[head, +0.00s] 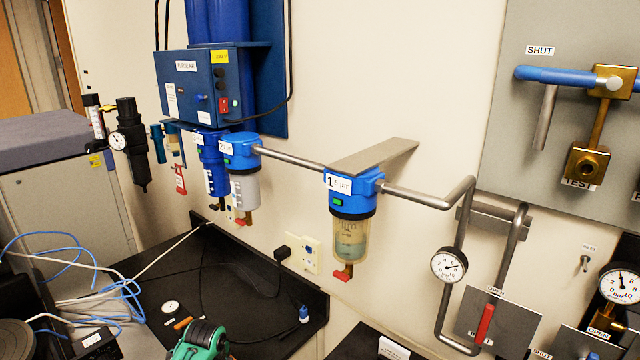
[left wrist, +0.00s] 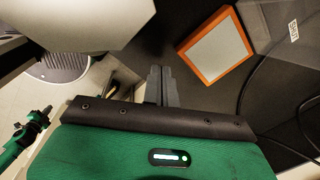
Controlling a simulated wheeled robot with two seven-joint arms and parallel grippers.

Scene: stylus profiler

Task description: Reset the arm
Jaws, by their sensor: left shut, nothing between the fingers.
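In the left wrist view my left gripper (left wrist: 162,72) is shut with its two dark fingers together and nothing between them. The fingers point over a dark surface, beside an orange-framed grey square (left wrist: 217,50). I cannot tell whether they touch anything. My right gripper is not seen. I cannot make out a profiler arm in either view.
A dark bench (head: 250,290) carries cables (head: 110,290) and a small round dial (head: 170,307). Blue filters (head: 352,195), pipes and a gauge (head: 449,265) are on the wall. A pale grey block (left wrist: 85,20) is close to my left fingers.

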